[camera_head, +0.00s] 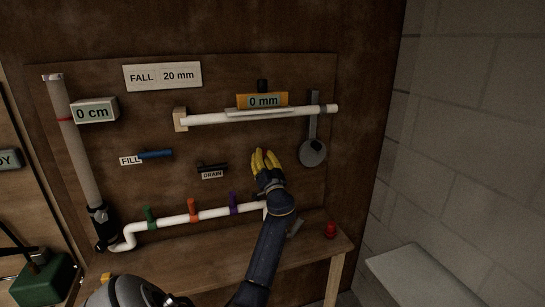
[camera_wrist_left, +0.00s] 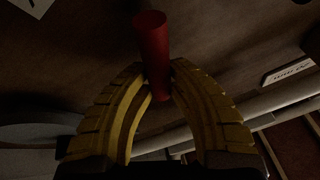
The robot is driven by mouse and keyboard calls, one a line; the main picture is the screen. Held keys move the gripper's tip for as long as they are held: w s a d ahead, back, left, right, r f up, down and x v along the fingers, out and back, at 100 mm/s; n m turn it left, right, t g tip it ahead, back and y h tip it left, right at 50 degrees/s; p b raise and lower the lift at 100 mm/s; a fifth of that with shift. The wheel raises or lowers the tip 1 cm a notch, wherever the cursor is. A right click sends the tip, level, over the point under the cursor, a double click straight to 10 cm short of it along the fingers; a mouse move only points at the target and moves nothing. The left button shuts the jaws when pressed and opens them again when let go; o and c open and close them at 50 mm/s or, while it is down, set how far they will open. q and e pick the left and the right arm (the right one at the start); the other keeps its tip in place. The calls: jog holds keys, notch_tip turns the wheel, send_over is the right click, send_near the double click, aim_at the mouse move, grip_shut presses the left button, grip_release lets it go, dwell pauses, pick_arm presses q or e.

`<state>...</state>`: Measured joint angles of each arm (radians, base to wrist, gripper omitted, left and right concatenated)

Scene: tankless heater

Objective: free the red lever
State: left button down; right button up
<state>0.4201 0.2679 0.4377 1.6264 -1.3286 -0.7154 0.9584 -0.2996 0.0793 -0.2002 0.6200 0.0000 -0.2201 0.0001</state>
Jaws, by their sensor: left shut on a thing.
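My left gripper (camera_head: 266,160) with yellow fingers is in front of the board, above the right end of the lower white pipe (camera_head: 212,214). In the left wrist view its fingertips are closed around the red lever (camera_wrist_left: 152,45), a plain red cylinder that sticks out past them. The red lever cannot be made out in the head view, where the gripper and arm cover that area. Green (camera_head: 150,216), orange (camera_head: 193,210) and purple (camera_head: 233,203) levers stand along the lower pipe. My right gripper is not in view.
An upper white pipe (camera_head: 215,117) carries a yellow "0 mm" gauge (camera_head: 262,100). A grey round-ended tool (camera_head: 313,150) hangs at right. The blue FILL (camera_head: 155,154) and black DRAIN (camera_head: 211,168) handles are left of the gripper. A small red object (camera_head: 330,229) stands on the bench.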

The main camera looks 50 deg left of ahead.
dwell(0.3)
pick_arm(q)
jog(key=c, duration=1.2)
grip_release()
jog(key=v, duration=1.2)
